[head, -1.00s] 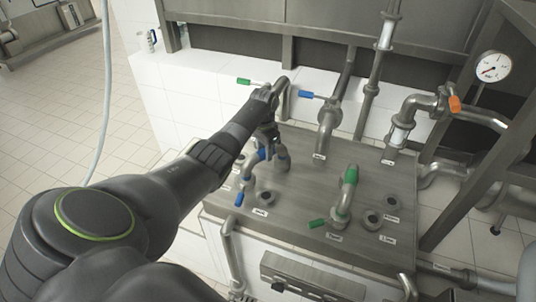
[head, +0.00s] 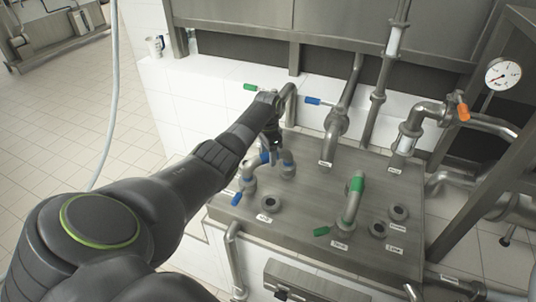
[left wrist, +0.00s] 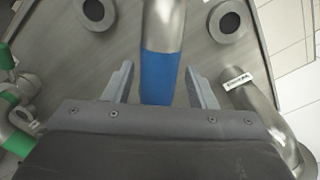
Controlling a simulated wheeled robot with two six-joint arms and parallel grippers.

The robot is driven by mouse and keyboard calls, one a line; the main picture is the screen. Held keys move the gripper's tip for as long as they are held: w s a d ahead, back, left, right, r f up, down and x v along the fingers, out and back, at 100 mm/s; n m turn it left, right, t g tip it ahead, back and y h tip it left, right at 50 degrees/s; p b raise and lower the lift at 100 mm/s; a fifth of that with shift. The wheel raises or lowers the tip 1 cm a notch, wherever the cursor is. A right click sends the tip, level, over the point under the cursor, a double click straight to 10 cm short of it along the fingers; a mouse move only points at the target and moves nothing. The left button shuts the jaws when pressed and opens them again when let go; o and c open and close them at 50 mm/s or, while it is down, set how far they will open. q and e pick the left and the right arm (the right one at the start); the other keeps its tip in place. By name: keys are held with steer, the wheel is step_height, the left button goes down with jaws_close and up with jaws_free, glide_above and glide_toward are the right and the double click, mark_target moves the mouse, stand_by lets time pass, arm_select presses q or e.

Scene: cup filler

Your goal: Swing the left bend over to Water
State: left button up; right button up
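The left bend (head: 288,166) is a grey pipe with blue bands, on the left of the steel panel in the head view. My left gripper (head: 273,150) is down over it and hides its top. In the left wrist view the blue band (left wrist: 160,76) of the bend lies between the two fingers of my left gripper (left wrist: 159,87). The fingers are open, one on each side, with gaps visible. An open port (head: 270,204) with a label (head: 264,218) is in front of the bend; the label is too small to read. My right gripper is not in view.
A green-banded bend (head: 354,198) stands right on the panel (head: 310,212), near two open ports (head: 398,212). A blue-handled valve (head: 237,198) is at the panel's left edge. Fixed pipes (head: 336,123) rise behind, and a gauge (head: 503,76) is at the right.

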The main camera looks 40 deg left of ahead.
arm_select(q)
steer(key=shift+o, duration=0.3)
step_height(320, 180, up, 17)
steer(key=shift+a+r, duration=0.15)
stand_by(0.3)
